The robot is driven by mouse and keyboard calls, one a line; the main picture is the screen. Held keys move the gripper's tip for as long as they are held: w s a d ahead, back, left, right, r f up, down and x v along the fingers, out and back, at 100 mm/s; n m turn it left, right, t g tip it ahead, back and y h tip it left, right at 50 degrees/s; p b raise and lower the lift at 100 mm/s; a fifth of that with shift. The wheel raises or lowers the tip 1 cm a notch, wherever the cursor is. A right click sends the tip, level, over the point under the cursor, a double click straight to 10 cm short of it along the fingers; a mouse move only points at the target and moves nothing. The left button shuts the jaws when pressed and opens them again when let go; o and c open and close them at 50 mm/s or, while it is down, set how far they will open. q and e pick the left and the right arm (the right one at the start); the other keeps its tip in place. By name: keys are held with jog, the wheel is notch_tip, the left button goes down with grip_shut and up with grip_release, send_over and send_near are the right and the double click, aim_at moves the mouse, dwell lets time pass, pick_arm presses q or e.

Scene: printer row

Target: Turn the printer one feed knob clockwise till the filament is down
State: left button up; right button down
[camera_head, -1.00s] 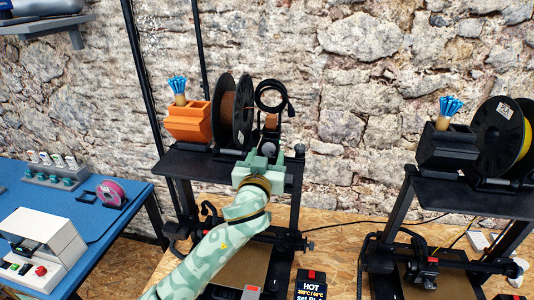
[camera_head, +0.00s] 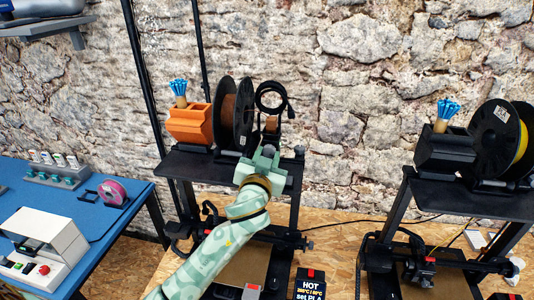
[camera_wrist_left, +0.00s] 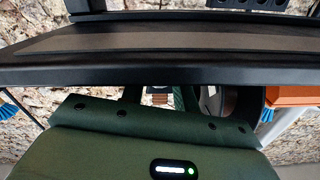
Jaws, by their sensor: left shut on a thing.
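Printer one (camera_head: 188,165) is the left black printer, with a brown filament spool (camera_head: 243,110) on its top frame. My left gripper (camera_head: 266,156) is at the front of that top frame, below and right of the spool. It is shut on a small grey round part, which looks like the feed knob (camera_head: 268,150). The jaws hide most of the knob. I cannot make out the filament's end. My right gripper is out of view.
An orange holder (camera_head: 190,124) with blue-tipped tools and a black cable coil (camera_head: 272,98) are on the top frame near the gripper. A second printer (camera_head: 470,200) stands right. A display (camera_head: 310,284) reads HOT and set PLA. A blue table (camera_head: 105,225) is left.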

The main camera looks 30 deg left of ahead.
pick_arm(q)
jog(key=o, duration=1)
jog(key=shift+c, duration=0.2)
jog(key=b+v, duration=0.2)
jog(key=v, duration=1.4)
jog(key=shift+s, duration=0.15)
